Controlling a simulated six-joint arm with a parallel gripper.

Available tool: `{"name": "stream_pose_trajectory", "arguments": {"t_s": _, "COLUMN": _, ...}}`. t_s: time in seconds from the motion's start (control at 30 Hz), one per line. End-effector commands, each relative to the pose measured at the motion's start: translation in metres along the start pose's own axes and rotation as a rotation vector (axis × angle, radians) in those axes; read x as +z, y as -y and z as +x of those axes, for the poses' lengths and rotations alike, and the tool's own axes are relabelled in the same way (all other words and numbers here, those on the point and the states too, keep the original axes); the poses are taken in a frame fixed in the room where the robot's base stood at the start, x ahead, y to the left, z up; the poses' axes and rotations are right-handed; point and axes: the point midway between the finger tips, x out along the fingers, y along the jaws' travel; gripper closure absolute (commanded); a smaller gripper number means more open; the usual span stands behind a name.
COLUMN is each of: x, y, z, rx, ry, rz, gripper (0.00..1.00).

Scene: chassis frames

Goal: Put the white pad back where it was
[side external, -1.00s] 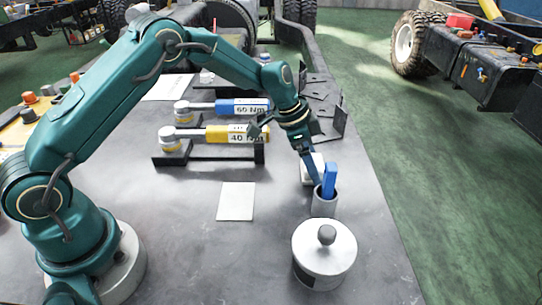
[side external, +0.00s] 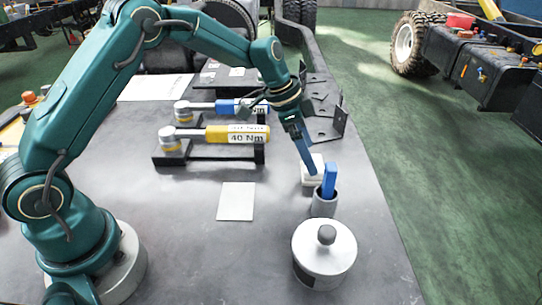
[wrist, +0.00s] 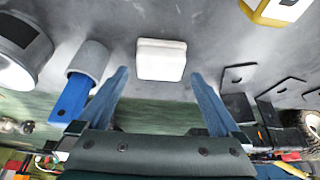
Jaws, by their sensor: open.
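The white pad (side external: 309,178), a thick pale block with rounded edges, lies on the grey table just behind the grey cup in the side view. In the wrist view the pad (wrist: 161,60) lies ahead of the fingers, centred between them. My gripper (side external: 312,171) is over the pad, pointing down at a tilt, and partly covers it. Both fingers (wrist: 160,75) are spread with nothing between them; I cannot tell the exact height above the pad. A flat pale square (side external: 236,201) lies bare on the table to the left.
The grey cup (side external: 323,205) holds an upright blue stick (side external: 329,180) close beside the pad. A lidded round pot (side external: 324,255) stands in front. Yellow (side external: 238,134) and blue (side external: 228,106) torque wrenches rest on racks behind. Black brackets (side external: 325,110) lie behind the pad. Table around the square is clear.

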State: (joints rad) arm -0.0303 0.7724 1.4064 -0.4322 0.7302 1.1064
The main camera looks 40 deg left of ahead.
Motion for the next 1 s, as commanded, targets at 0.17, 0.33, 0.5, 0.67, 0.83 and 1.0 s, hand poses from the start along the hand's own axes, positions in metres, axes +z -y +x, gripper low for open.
{"name": "stream_pose_trajectory", "arguments": {"t_s": 0.17, "x": -0.001, "y": 0.001, "z": -0.040, "rx": -0.006, "ry": -0.004, "rz": -0.001, "gripper": 0.00}}
{"name": "stream_pose_trajectory", "arguments": {"t_s": 0.33, "x": 0.000, "y": 0.001, "z": -0.065, "rx": -0.003, "ry": -0.002, "rz": 0.000, "gripper": 0.00}}
{"name": "stream_pose_trajectory", "arguments": {"t_s": 0.5, "x": 0.001, "y": -0.001, "z": -0.078, "rx": -0.003, "ry": 0.001, "rz": -0.006, "gripper": 0.00}}
{"name": "stream_pose_trajectory", "arguments": {"t_s": 0.67, "x": 0.006, "y": -0.015, "z": -0.102, "rx": -0.033, "ry": 0.006, "rz": -0.062, "gripper": 0.00}}
{"name": "stream_pose_trajectory", "arguments": {"t_s": 0.83, "x": 0.026, "y": -0.047, "z": -0.141, "rx": -0.098, "ry": 0.011, "rz": -0.197, "gripper": 0.00}}
{"name": "stream_pose_trajectory", "arguments": {"t_s": 1.0, "x": 0.057, "y": -0.082, "z": -0.171, "rx": -0.169, "ry": 0.001, "rz": -0.344, "gripper": 0.00}}
